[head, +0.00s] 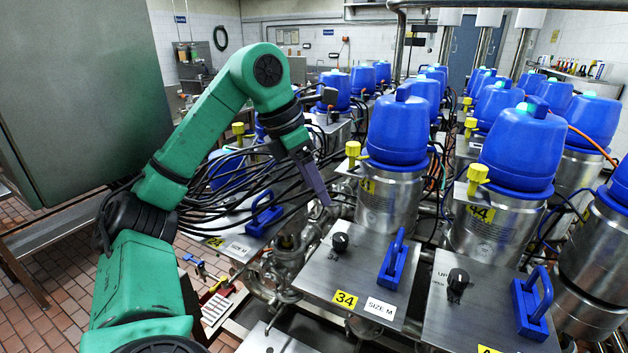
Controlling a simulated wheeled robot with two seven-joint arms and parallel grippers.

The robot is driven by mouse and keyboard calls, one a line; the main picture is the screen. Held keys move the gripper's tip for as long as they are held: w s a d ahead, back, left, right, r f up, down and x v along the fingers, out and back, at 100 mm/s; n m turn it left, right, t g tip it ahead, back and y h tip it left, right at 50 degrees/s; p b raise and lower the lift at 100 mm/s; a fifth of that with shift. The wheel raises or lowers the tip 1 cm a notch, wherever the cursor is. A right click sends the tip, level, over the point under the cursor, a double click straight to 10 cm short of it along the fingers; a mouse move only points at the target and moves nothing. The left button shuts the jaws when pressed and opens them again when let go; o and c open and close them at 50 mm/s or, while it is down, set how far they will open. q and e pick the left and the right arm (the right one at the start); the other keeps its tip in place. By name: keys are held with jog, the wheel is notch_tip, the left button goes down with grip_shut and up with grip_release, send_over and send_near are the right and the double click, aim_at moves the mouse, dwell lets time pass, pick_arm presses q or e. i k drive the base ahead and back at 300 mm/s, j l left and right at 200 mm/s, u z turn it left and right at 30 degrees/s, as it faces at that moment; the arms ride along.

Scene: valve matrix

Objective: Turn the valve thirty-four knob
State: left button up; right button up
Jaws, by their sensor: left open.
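The valve thirty-four knob (340,242) is a small black round knob on a grey metal panel (375,262). That panel carries a yellow "34" label (344,299) and a white "SIZE M" label. My left gripper (322,200) hangs above and slightly left of the knob in the head view, pointing down. It is open and does not touch the knob; a gap shows between them. Its fingers are seen nearly edge-on, so the gap between them is hard to see. My right gripper is out of view.
A blue handle (393,264) stands on the same panel, right of the knob. A blue-capped steel valve (396,135) with a yellow fitting rises behind. Another panel with a black knob (458,280) lies to the right. Black cables (215,190) run behind my left arm.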

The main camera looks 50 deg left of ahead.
aim_at(340, 239)
jog(key=k+l, duration=0.25)
jog(key=k, duration=0.2)
jog(key=k+l, duration=0.25)
jog(key=k, duration=0.25)
